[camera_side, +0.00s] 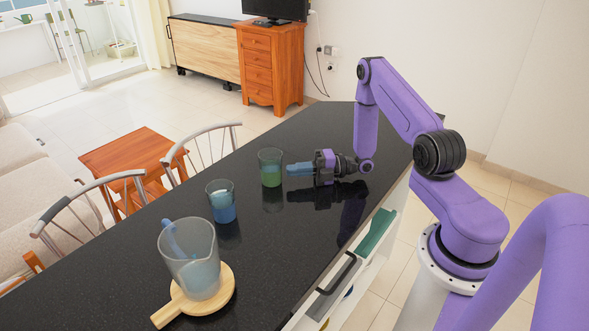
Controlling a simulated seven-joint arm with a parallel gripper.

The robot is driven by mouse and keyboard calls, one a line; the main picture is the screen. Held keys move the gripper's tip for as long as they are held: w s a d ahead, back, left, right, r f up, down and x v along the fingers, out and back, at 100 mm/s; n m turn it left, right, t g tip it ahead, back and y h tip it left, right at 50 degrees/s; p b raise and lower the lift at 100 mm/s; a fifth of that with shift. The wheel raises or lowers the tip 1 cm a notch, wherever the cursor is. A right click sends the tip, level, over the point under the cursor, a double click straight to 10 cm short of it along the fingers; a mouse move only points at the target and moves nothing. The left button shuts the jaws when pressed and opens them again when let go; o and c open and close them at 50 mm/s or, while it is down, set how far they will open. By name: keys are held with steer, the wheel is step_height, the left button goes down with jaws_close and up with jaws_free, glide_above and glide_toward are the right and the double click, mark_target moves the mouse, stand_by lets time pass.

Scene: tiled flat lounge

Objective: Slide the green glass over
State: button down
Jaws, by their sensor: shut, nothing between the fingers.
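The green glass (271,174) stands upright on the black counter (130,245), clear at the top and green in its lower part. My gripper (288,170) is low over the counter, lying sideways and pointing left. Its blue fingers are shut with nothing between them. The fingertips are just right of the green glass, very close to it; I cannot tell whether they touch it.
A glass with blue contents (222,207) stands left of and nearer than the green glass. A clear pitcher (192,262) with a blue handle sits on a round wooden board (228,287) at the near end. Chairs (205,150) line the counter's far-left edge.

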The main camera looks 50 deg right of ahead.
mark_target(267, 157)
steer(key=shift+w, duration=0.35)
steer(key=w, duration=1)
steer(key=shift+w+a, duration=0.15)
stand_by(0.9)
